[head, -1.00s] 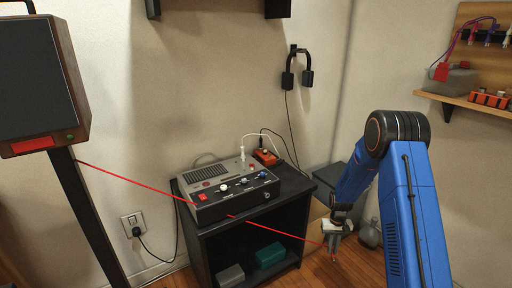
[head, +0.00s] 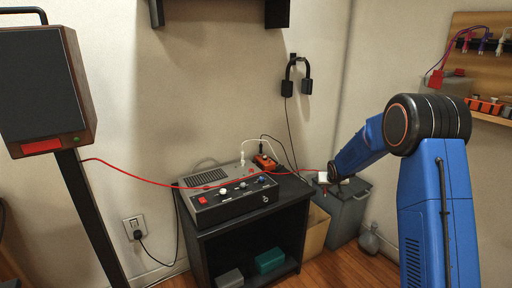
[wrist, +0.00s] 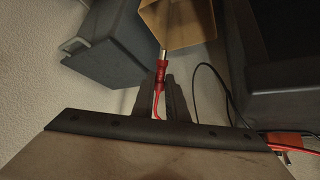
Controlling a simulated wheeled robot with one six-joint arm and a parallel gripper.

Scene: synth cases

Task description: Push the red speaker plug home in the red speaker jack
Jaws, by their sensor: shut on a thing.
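The red speaker plug (wrist: 160,72), with a bare metal tip, is held between the two dark fingers of my gripper (wrist: 162,92) in the wrist view. Its tip points away from the gripper, toward a tan box. A red cable runs from the plug. In the head view my gripper (head: 322,178) is small, in the air right of the amplifier (head: 228,196) and apart from it. The red cable (head: 140,179) stretches across the amplifier to the speaker (head: 42,90) at left. I cannot make out the red speaker jack in either view.
The amplifier stands on a black cabinet (head: 210,246). An orange box (head: 265,162) with cables is behind it. A grey bin (head: 346,213) and an open cardboard box (head: 314,232) stand right of the cabinet. Headphones (head: 297,76) hang on the wall.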

